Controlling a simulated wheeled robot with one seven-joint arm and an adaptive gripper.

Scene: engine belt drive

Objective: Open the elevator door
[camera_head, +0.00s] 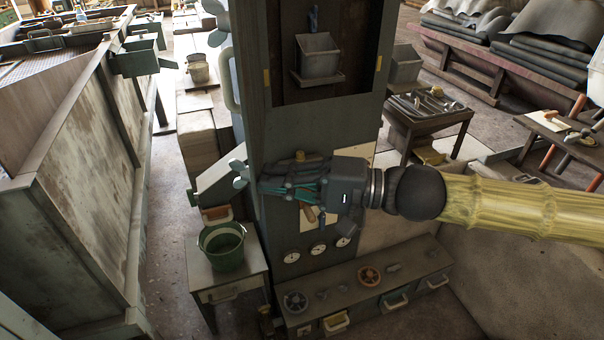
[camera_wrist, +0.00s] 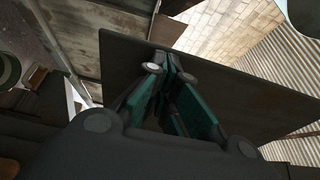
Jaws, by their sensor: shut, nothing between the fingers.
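The elevator appears to be the tall dark grey column (camera_head: 251,110) in the middle of the head view. Its upper front has an open recess holding a grey bucket (camera_head: 319,55) on a small shelf. I cannot tell which part is its door. My gripper (camera_head: 264,187) is in front of the column below the recess, fingers pointing left, shut and empty. In the wrist view the fingertips (camera_wrist: 172,60) are together against or just before a flat dark panel (camera_wrist: 235,95); whether they touch it I cannot tell. My gripper hides part of the column front.
Round white gauges (camera_head: 318,250) sit low on the column. A green bucket (camera_head: 222,246) stands on a small table at lower left. A low bench (camera_head: 400,262) with drawers and small parts stands in front. A tool table (camera_head: 432,118) is behind right. Floor is open at left.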

